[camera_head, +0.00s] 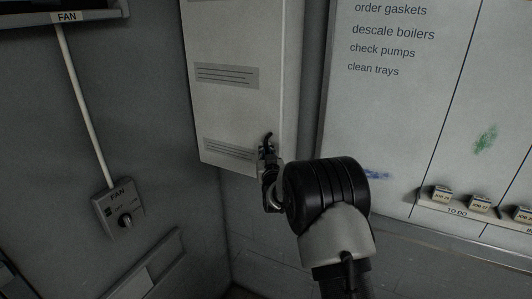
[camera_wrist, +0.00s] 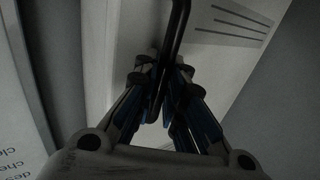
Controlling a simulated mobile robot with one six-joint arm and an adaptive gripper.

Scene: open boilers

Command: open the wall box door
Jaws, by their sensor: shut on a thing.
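The wall box (camera_head: 237,105) is a tall, pale metal box on the wall, left of the whiteboard. Its door (camera_head: 222,40) has two dark slotted vents and looks closed. A dark, bent handle (camera_head: 268,137) stands at the door's lower right edge. My gripper (camera_head: 266,151) is at this handle, with its fingers on it. In the wrist view the dark handle (camera_wrist: 179,22) runs down between the fingers of my gripper (camera_wrist: 164,72), which are shut on it. The handle's lower part is partly hidden by the fingers.
A whiteboard (camera_head: 400,120) with writing hangs to the right, with several small blocks on its lower ledge, such as one block (camera_head: 441,194). A fan switch box (camera_head: 120,210) with a knob is on the left wall, below a pale conduit (camera_head: 85,105).

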